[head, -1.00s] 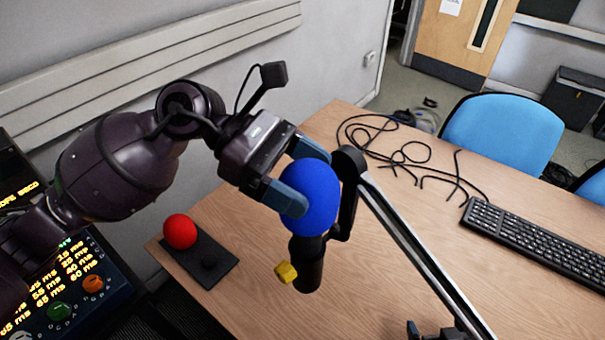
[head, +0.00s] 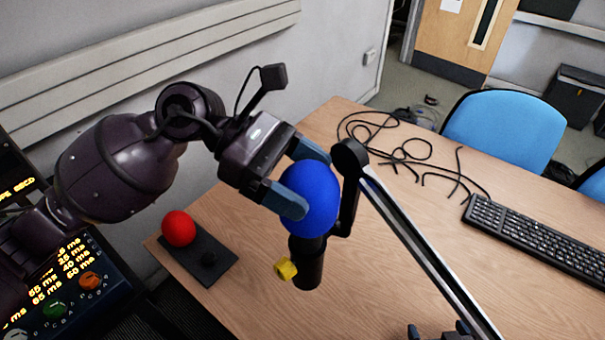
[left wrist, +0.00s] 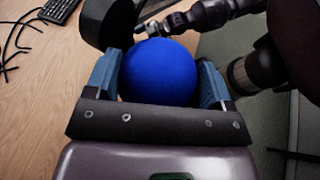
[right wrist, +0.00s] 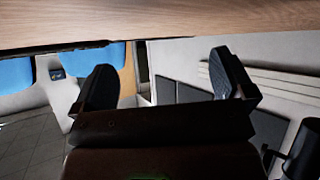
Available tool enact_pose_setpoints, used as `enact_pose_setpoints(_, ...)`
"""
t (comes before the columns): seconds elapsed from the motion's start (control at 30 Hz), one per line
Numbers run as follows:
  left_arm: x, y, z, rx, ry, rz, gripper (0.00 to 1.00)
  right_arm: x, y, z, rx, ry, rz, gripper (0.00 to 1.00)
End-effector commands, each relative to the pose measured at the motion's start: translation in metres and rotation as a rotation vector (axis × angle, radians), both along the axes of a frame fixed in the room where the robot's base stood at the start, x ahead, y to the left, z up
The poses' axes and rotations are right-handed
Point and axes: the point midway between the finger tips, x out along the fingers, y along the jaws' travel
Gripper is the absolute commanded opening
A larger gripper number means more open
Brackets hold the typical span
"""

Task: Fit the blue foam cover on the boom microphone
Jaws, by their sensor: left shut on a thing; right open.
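The blue foam cover (head: 314,192) sits at the top end of the black boom microphone (head: 307,262), whose body hangs below it from the boom arm (head: 420,255). How far the cover is down on the microphone is hidden inside it. My left gripper (head: 298,178) is shut on the cover from the left, a finger on each side. The left wrist view shows the cover (left wrist: 160,72) between both fingers (left wrist: 160,85). My right gripper (right wrist: 164,78) is open and empty in the right wrist view, below the table edge; its fingertips (head: 437,331) just show at the bottom of the head view.
A red foam ball (head: 179,229) stands on a dark stand (head: 208,258) at the table's left edge. A yellow knob (head: 286,269) is beside the microphone. Loose black cables (head: 400,150) and a keyboard (head: 540,240) lie to the right. The table front (head: 370,300) is clear.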

Motion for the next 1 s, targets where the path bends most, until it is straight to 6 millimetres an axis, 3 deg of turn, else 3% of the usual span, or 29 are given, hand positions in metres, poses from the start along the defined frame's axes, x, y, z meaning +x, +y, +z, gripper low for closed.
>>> enact_pose_setpoints(1.0, 0.0, 0.0, -0.015, 0.0, 0.002, -0.001, 0.54, 0.0, 0.0, -0.002, -0.002, -0.01, 0.003, 1.0)
